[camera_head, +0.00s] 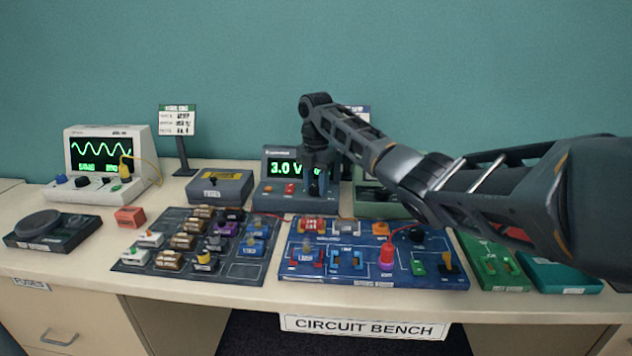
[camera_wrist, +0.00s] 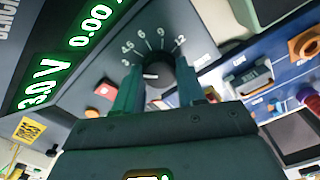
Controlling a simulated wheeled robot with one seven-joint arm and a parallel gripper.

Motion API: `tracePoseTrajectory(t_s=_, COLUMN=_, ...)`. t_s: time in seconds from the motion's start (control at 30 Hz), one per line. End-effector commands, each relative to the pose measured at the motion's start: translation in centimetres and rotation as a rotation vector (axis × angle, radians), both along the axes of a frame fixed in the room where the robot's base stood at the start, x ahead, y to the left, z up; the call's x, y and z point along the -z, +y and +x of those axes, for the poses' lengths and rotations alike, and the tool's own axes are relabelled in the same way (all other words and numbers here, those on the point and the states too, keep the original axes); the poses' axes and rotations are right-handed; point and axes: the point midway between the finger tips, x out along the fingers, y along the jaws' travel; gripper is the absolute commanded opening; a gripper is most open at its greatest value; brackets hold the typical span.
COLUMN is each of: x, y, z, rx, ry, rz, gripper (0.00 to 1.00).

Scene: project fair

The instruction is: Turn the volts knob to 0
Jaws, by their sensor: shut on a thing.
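The bench power supply (camera_head: 264,203) stands near the back middle of the bench, its green display (camera_head: 284,168) reading 3.0 V. In the wrist view the display (camera_wrist: 45,82) shows 3.0 V and 0.00 A. The dark volts knob (camera_wrist: 157,72) is between the fingers of my gripper (camera_wrist: 158,88), which is shut on it. Scale marks 3, 4.5, 6, 9 and 12 show around the knob; a 0 mark is not visible. A short white pointer line on the knob points towards the 3 side. In the head view my gripper (camera_head: 317,184) hides the knob.
An oscilloscope (camera_head: 140,145) stands at the left. My arm crosses above the right side.

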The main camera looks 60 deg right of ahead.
Motion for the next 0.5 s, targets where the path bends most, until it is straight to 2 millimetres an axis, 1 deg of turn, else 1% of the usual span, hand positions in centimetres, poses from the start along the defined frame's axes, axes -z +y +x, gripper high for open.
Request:
tracePoseTrajectory(t_s=0.2, x=-0.06, y=0.03, z=0.02, rx=-0.197, ry=0.0, rz=0.001, gripper=0.09)
tracePoseTrajectory(t_s=0.5, x=-0.06, y=0.0, z=0.03, rx=-0.405, ry=-0.001, rz=0.0, gripper=0.09)
